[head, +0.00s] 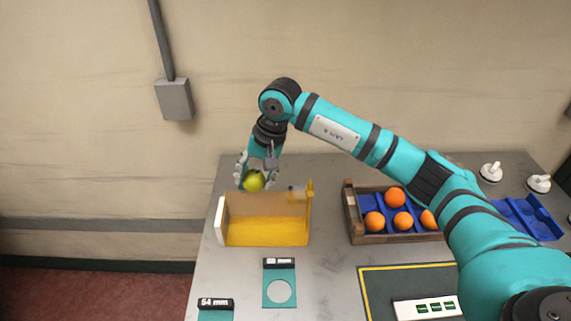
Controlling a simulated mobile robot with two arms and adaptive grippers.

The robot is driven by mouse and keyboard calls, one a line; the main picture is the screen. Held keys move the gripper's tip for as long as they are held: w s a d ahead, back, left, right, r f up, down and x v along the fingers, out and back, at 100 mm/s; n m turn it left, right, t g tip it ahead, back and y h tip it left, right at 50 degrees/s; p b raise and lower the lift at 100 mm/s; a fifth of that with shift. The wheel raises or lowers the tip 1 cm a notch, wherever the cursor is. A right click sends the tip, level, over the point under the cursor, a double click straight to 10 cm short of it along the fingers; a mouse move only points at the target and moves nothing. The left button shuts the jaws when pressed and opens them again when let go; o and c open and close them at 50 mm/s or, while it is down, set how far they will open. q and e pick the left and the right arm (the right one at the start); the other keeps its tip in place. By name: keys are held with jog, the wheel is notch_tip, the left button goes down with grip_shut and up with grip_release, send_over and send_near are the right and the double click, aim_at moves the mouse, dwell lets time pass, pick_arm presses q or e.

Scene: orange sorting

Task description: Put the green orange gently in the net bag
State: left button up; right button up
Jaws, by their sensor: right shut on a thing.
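The green orange (253,182) is yellow-green and held off the table in the head view. My right gripper (256,174) points down, with its fingers shut around the orange's sides. Just below and in front of it stands an open yellow, see-through holder (265,237) with a white left side. I cannot tell whether this is the net bag, as no mesh shows clearly. The orange appears over the holder's back edge; its exact height is unclear. My left gripper is not in view.
A wooden crate (349,214) with a blue liner and several oranges stands to the right. Teal gauge plates (279,274), one with a round hole, lie in front. A dark, yellow-edged mat (375,287) lies front right. White knobs (491,172) stand at the back right.

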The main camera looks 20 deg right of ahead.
jog(key=a+f+n, duration=0.2)
jog(key=a+f, duration=0.1)
jog(key=f, duration=0.2)
jog(key=shift+s+a+g+b, duration=0.25)
jog(key=shift+a+g+b, duration=0.05)
jog(key=shift+a+b, duration=0.15)
jog(key=shift+f, duration=0.1)
jog(key=shift+f, duration=0.15)
dwell(0.8)
jog(key=shift+f+b, duration=3.15)
jog(key=shift+b, duration=0.5)
jog(key=o, duration=1.3)
jog(key=shift+c, duration=0.2)
